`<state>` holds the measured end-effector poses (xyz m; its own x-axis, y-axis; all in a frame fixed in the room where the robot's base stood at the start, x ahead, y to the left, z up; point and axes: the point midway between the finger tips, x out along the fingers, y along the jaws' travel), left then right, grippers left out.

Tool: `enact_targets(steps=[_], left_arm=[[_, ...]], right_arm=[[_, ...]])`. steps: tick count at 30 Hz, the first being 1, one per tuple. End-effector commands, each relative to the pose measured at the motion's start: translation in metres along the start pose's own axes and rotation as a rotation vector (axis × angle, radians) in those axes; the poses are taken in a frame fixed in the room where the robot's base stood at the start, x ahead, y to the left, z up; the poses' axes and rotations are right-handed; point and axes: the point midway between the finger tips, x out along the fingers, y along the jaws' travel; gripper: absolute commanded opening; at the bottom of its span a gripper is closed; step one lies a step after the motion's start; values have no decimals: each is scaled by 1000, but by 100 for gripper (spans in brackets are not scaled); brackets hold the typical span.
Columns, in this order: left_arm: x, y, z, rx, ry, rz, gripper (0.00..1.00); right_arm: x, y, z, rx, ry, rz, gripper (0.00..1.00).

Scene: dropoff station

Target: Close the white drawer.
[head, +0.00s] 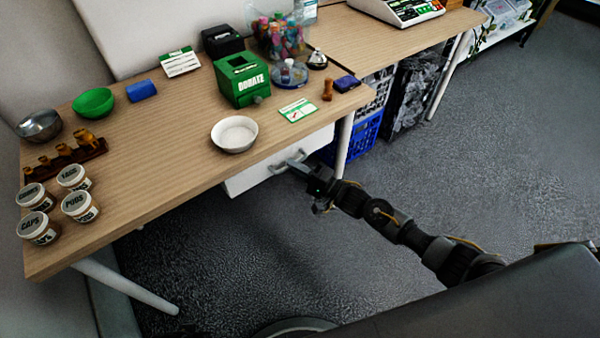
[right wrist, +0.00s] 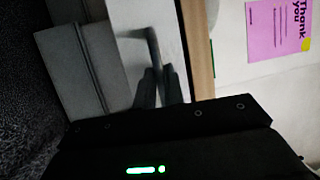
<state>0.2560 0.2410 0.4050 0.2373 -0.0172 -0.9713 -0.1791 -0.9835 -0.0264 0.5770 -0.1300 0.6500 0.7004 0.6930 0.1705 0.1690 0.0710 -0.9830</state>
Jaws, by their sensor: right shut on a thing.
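The white drawer (head: 245,181) is under the front edge of the wooden table, and its pale front shows below the tabletop. How far it stands out cannot be told clearly. Its grey bar handle (head: 280,167) is on the front. My right gripper (head: 297,166) reaches in from the right and is shut on the handle. In the right wrist view, the two dark fingers (right wrist: 160,88) are close together at the handle, against the pale drawer front (right wrist: 132,45). My left gripper is in neither view.
The wooden table (head: 165,165) carries a white bowl (head: 234,134) near the edge above the drawer, a green donation box (head: 242,79), and several jars at the left. A table leg (head: 343,145) and blue crate (head: 363,133) stand right of the drawer. Open floor (head: 245,240) lies in front.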

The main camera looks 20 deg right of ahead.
Motion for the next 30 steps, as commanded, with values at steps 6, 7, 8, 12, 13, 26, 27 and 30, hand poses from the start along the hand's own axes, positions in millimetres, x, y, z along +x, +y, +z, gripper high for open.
enact_targets(steps=[6,7,8,12,13,26,27,30], left_arm=[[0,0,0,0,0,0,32],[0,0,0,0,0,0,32],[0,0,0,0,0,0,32],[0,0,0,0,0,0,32],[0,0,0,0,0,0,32],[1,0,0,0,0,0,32],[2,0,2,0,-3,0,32],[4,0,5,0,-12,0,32]], right_arm=[[2,-2,-2,-3,4,-3,17],[2,-2,-2,-3,4,-3,21],[2,-2,-1,-3,4,-3,25],[1,-2,-2,-3,5,-3,33],[0,-2,-2,-3,5,-3,33],[-35,0,-1,-1,6,1,33],[-44,-1,-1,-1,6,0,33],[-64,0,-1,-1,5,1,33]])
